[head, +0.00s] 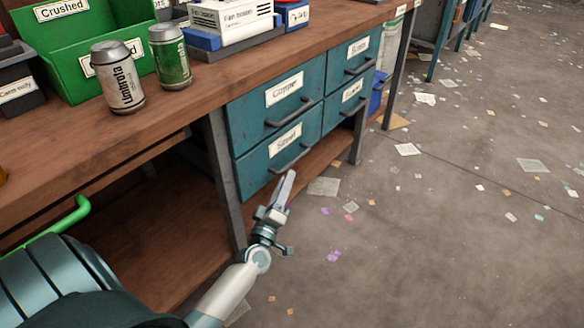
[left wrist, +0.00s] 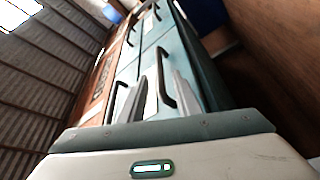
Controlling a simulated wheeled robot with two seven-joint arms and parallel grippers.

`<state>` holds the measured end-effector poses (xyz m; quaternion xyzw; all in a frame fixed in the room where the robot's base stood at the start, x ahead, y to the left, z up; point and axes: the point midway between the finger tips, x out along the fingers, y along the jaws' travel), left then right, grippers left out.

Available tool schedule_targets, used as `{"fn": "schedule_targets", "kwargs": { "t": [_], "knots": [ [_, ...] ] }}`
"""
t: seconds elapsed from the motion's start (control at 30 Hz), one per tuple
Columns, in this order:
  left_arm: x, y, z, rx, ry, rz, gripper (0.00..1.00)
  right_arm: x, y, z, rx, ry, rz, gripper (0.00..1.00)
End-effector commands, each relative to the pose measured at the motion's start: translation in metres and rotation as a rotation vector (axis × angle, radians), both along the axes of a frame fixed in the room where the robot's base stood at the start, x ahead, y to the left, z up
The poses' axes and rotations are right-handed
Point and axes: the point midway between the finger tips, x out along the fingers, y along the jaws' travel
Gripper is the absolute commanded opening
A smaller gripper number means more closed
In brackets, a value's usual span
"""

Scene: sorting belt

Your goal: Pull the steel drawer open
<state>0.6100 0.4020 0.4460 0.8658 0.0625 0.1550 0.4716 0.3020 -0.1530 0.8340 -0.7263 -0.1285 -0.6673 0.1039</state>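The steel drawer (head: 259,168) is the lower left one of the blue-green drawers under the bench, with a white "Steel" label and a dark bar handle (head: 291,160). Its front looks flush with its neighbours, so it appears shut. My left gripper (head: 287,184) is in front of and just below this handle in the head view. In the left wrist view the fingers of the left gripper (left wrist: 161,98) stand apart, with a dark handle (left wrist: 164,78) showing between them. I cannot tell whether they touch it. My right gripper is in neither view.
Other drawers, one labelled "Copper" (head: 284,89), adjoin it. The wooden bench top (head: 180,101) holds two cans and a green bin (head: 58,42). A bench leg (head: 224,184) stands just left of the drawers. The floor (head: 430,240) in front is open, with scattered paper scraps.

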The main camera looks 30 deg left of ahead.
Motion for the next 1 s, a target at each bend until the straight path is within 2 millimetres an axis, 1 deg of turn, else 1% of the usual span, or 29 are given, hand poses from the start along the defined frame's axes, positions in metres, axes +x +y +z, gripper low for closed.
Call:
{"fn": "schedule_targets", "kwargs": {
  "t": [0.03,0.2,0.4,0.6,0.83,0.87,0.9,0.97,1.0],
  "knots": [
    [0.01,0.003,0.002,-0.001,-0.004,0.002,0.31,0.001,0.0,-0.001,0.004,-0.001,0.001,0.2],
    [0.036,0.01,0.008,-0.001,-0.003,0.0,0.31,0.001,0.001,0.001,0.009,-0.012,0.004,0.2],
    [0.056,0.015,0.013,-0.001,-0.002,0.001,0.31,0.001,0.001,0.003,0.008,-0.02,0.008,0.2],
    [0.062,0.017,0.014,-0.001,0.001,0.0,0.31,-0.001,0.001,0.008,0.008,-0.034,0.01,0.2],
    [0.062,0.017,0.014,-0.001,0.0,0.0,0.31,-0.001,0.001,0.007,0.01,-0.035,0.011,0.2],
    [0.062,0.017,0.014,-0.001,0.0,0.0,0.28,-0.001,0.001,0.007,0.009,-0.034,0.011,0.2],
    [0.062,0.017,0.014,-0.001,0.0,0.0,0.19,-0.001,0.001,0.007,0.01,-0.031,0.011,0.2],
    [0.062,0.017,0.014,-0.001,0.0,0.0,0.04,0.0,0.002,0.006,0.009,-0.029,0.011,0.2],
    [0.062,0.017,0.014,-0.001,0.0,0.0,0.0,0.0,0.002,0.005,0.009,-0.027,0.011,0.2]
  ]
}}
